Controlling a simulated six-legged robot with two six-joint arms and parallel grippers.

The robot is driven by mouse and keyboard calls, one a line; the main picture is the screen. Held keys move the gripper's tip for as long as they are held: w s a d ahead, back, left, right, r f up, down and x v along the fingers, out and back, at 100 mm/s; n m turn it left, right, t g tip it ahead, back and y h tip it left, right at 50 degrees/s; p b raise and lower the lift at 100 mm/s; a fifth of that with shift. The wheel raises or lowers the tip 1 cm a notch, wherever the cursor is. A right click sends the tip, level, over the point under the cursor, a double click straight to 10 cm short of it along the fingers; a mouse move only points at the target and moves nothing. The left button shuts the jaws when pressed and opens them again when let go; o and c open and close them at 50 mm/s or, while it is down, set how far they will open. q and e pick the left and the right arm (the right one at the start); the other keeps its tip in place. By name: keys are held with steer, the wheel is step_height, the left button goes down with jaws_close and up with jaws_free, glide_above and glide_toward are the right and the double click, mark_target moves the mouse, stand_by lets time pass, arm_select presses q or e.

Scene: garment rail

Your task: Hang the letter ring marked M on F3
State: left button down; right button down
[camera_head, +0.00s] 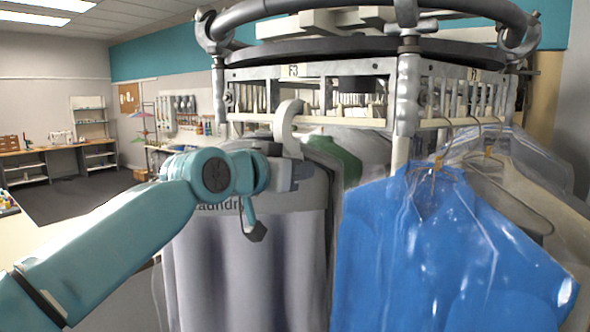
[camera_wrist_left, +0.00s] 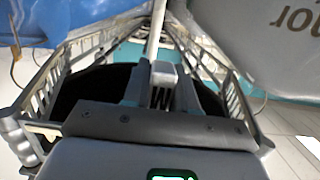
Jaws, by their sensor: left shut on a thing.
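My left gripper (camera_head: 292,168) is shut on the letter ring (camera_head: 286,122), a pale grey open curve that rises above the jaws. In the left wrist view the dark letter M shows on the ring (camera_wrist_left: 160,98) between the fingers of the left gripper (camera_wrist_left: 162,88). The F3 label (camera_head: 293,71) is on the upper band of the round rail (camera_head: 340,68), just above the ring. The ring's top overlaps the rail's lower edge in the head view; I cannot tell whether they touch. The ring's lower part is hidden by the gripper. My right gripper is not in view.
Bagged clothes hang close by: a pale laundry bag (camera_head: 250,255) behind my left arm and a blue garment (camera_head: 440,255) at right. A metal post (camera_head: 407,100) stands right of F3. Shelves and a workbench (camera_head: 50,150) are far left, with open floor before them.

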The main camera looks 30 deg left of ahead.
arm_select(q)
steer(key=c, duration=0.8)
jaws_free()
steer(key=shift+s, duration=0.1)
steer(key=shift+s, duration=0.35)
steer(key=s+a+r+b, duration=0.1)
steer(key=s+b, duration=0.3)
steer(key=s, duration=1.1)
steer(key=shift+s+a+r, duration=0.15)
steer(key=shift+s+r, duration=0.05)
steer(key=shift+r, duration=0.55)
steer(key=shift+o, duration=0.6)
steer(key=shift+w, duration=0.15)
